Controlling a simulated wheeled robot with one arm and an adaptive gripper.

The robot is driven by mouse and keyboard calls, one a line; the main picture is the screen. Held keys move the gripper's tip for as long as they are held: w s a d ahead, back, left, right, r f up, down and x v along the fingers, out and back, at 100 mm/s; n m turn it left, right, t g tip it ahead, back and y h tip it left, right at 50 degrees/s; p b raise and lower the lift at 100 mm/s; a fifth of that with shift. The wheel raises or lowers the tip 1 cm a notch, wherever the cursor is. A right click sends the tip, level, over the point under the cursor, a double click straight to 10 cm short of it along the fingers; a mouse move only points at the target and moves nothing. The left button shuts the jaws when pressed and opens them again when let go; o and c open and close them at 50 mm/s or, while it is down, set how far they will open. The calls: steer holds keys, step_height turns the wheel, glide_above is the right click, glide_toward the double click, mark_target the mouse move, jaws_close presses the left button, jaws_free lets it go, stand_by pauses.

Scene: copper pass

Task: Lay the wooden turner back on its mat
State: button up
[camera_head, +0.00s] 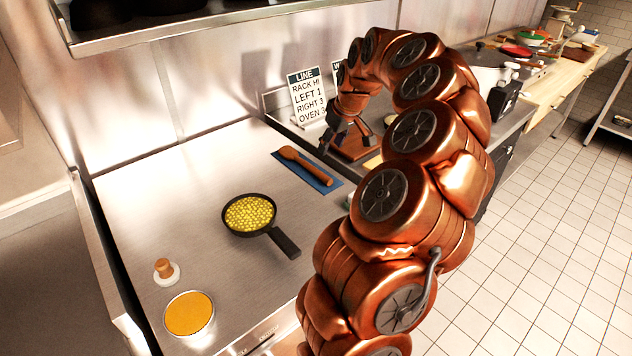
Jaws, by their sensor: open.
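The wooden turner (306,165) lies on the blue mat (327,184) on the steel counter. Its broad end points to the upper left and its handle to the lower right, roughly along the mat. The broad end reaches the mat's upper left edge. My gripper (328,147) is open, just above and to the right of the mat, pointing down, and apart from the turner as far as this view shows. I cannot make out its fingertips sharply. My copper arm hides the counter to the right.
A black pan (272,228) with yellow food stands left of the mat, handle toward lower right. A round tin of orange food (190,313) and a wooden-knobbed press (164,269) are at lower left.

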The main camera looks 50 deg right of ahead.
steer(key=s+a+r+n+g+y, duration=0.1)
steer(key=a+r+n+g+y, duration=0.2)
steer(key=a, duration=2.3)
steer(key=s+a+h, duration=0.1)
steer(key=s+a, duration=0.7)
steer(key=a, duration=0.1)
steer(key=s+a+f+m+g, duration=0.1)
steer(key=s+a+f, duration=0.2)
steer(key=s, duration=0.5)
steer(key=s+a+f+g+h, duration=0.1)
steer(key=s+a+f+g, duration=0.1)
steer(key=s, duration=0.6)
steer(key=shift+s+a+f+m, duration=0.3)
steer(key=shift+a+f+m, duration=0.1)
steer(key=shift+f, duration=0.1)
